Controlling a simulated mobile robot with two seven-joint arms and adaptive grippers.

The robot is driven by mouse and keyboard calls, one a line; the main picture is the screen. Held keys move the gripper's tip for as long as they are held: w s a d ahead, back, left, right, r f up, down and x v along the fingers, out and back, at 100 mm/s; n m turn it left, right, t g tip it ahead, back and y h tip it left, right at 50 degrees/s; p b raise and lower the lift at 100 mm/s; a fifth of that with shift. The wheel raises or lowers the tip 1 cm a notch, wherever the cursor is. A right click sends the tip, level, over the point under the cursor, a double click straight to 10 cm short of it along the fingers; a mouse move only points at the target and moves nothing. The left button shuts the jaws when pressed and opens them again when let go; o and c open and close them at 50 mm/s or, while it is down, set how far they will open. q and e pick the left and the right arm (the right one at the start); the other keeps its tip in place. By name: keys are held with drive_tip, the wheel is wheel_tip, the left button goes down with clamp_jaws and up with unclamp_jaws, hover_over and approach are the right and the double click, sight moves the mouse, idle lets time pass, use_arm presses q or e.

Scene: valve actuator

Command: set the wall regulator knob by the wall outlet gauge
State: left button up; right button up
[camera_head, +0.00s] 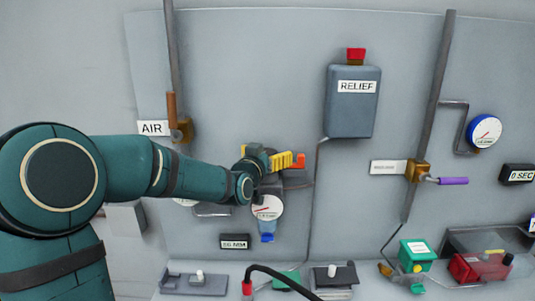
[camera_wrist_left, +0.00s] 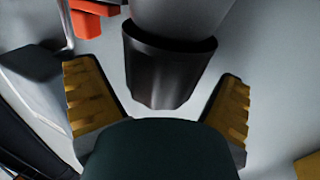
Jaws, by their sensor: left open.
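My left gripper (camera_head: 267,157) reaches the wall regulator from the left in the head view, its yellow finger pads spread. In the left wrist view the open fingers (camera_wrist_left: 156,85) stand on either side of a dark ribbed knob (camera_wrist_left: 168,72), with visible gaps on both sides. The knob is largely hidden behind the gripper in the head view. A white gauge (camera_head: 267,207) with a red marking sits just below the gripper; its exact reading is too small to tell. The regulator's blue bowl (camera_head: 267,229) hangs under this gauge. My right gripper is not in view.
An orange-red part (camera_head: 299,160) lies just right of the gripper and also shows in the left wrist view (camera_wrist_left: 97,7). A black display (camera_head: 234,241) is below left. The grey RELIEF box (camera_head: 352,103) hangs above right. A bench below carries several fixtures.

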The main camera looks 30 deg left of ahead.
use_arm(q)
drive_tip(key=c, duration=1.2)
drive_tip(key=shift+f, duration=0.1)
drive_tip(key=shift+m+h+b, duration=0.5)
drive_tip(key=shift+h+b, duration=0.3)
drive_tip(key=shift+b, duration=0.2)
drive_tip(key=shift+m+h, duration=0.3)
drive_tip(key=shift+h, duration=0.2)
drive_tip(key=shift+r+m+h, duration=0.2)
drive_tip(key=shift+m+h, duration=0.2)
drive_tip(key=shift+h, duration=0.1)
drive_tip(key=shift+f+m+h+p, duration=0.1)
drive_tip(key=shift+m+h+p, duration=0.3)
drive_tip(key=shift+h+p, duration=0.3)
drive_tip(key=o, duration=1.2)
